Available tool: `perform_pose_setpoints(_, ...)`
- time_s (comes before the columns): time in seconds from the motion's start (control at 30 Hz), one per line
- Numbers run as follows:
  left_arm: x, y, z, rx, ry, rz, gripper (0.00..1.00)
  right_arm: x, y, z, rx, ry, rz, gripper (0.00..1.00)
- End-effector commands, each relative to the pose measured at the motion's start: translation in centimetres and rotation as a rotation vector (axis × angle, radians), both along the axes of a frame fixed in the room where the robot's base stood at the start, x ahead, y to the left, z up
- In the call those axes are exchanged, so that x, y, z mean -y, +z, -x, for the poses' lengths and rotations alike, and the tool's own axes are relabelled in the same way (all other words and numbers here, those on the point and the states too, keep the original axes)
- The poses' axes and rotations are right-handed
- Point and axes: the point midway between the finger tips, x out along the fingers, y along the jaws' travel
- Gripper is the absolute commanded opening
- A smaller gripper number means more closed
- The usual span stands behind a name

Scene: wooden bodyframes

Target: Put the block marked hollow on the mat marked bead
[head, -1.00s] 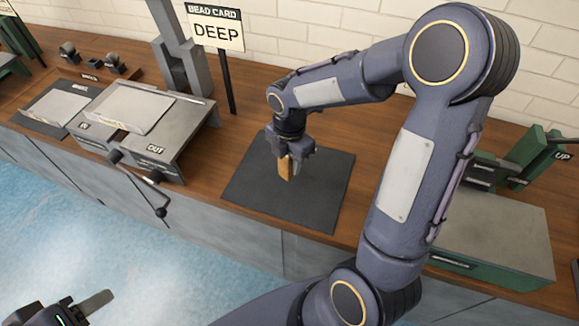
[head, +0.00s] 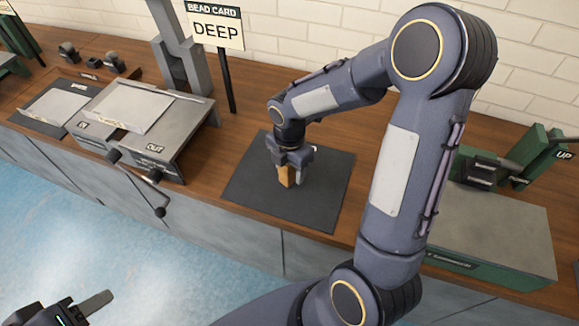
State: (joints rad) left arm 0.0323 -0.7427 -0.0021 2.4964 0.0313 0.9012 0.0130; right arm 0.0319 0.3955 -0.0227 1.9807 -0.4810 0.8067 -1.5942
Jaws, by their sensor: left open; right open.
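A small orange-brown wooden block (head: 284,177) is at the middle of a dark grey mat (head: 255,197) on the bench. I can read no mark on the block. The mat's marking is mostly hidden; only a small white bit shows near its far edge. My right gripper (head: 290,174) points down over the mat, open, with its fingers at the block and partly covering it. Whether the fingers touch the block I cannot tell. My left gripper (head: 92,306) is low at the bottom left, in front of the bench, open and away from the block.
A bead card reading DEEP (head: 216,31) stands behind the mat. A grey machine with sloping plate and levers (head: 145,125) is left of it. A green-based machine (head: 490,235) is at the right, partly behind my arm. Bare wood (head: 365,130) lies beyond the mat.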

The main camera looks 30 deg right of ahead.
Motion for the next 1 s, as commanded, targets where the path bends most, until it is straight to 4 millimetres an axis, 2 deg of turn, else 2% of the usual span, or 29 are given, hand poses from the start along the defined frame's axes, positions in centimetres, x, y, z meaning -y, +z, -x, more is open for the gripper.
perform_pose_setpoints(0.13, 0.0, 0.2, 0.0, 0.0, 0.0, 0.0, 0.51, 0.0, 0.3, 0.0, 0.001, 0.0, 0.0, 0.53)
perform_pose_setpoints(0.27, 0.0, 0.4, 0.0, 0.0, 0.0, 0.0, 0.51, 0.0, 1.5, -0.1, 0.003, 0.0, 0.001, 0.53)
perform_pose_setpoints(0.7, 0.0, 1.1, 0.0, 0.0, 0.0, 0.0, 0.51, 0.0, 10.4, -0.1, 0.004, 0.001, 0.001, 0.53)
perform_pose_setpoints(0.9, 0.0, 1.2, 0.0, 0.0, 0.0, 0.0, 0.51, 0.0, 12.3, 0.1, 0.005, -0.013, -0.004, 0.53)
perform_pose_setpoints(1.0, 0.0, 1.2, 0.0, 0.0, 0.0, 0.0, 0.51, 0.1, 13.4, 1.4, 0.03, -0.132, -0.028, 0.53)
